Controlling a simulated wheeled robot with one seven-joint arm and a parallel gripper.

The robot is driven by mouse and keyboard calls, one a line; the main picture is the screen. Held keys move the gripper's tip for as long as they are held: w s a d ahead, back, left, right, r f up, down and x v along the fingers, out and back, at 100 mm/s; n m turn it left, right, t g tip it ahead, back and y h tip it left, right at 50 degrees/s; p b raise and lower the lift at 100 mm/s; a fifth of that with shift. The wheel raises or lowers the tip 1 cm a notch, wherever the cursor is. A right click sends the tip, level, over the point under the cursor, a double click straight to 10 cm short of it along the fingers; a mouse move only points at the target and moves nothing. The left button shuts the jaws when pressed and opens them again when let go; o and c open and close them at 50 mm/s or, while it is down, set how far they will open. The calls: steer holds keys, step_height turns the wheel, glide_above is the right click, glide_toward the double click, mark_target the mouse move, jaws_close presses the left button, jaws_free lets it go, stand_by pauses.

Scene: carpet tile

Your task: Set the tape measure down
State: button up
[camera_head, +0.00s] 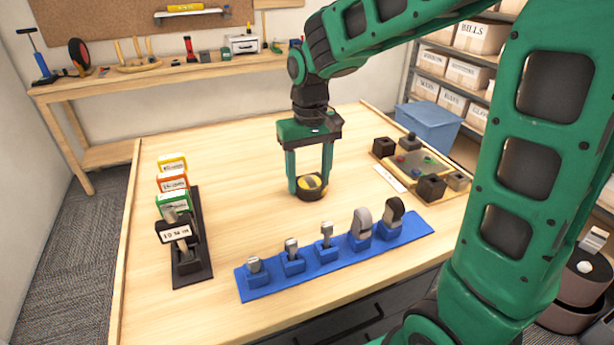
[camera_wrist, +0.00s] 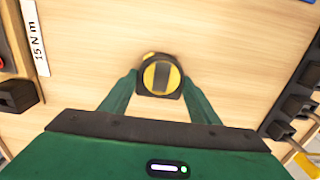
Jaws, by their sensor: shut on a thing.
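The tape measure (camera_head: 311,184) is a round black and yellow thing near the middle of the wooden table (camera_head: 240,160). My gripper (camera_head: 310,180) points straight down and is shut on it, one finger on each side. In the wrist view the tape measure (camera_wrist: 160,76) sits between the two fingertips (camera_wrist: 160,84). It is at or very near the table top; I cannot tell whether it touches the wood.
A blue rack (camera_head: 335,258) with several tools stands in front. A tray (camera_head: 417,166) and dark blocks (camera_head: 431,188) are at right. The table around the tape measure is clear.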

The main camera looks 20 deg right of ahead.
mark_target(309, 180)
steer(key=shift+f, duration=0.1)
steer(key=o, duration=1.3)
steer(key=shift+c, duration=0.2)
step_height(309, 180, up, 12)
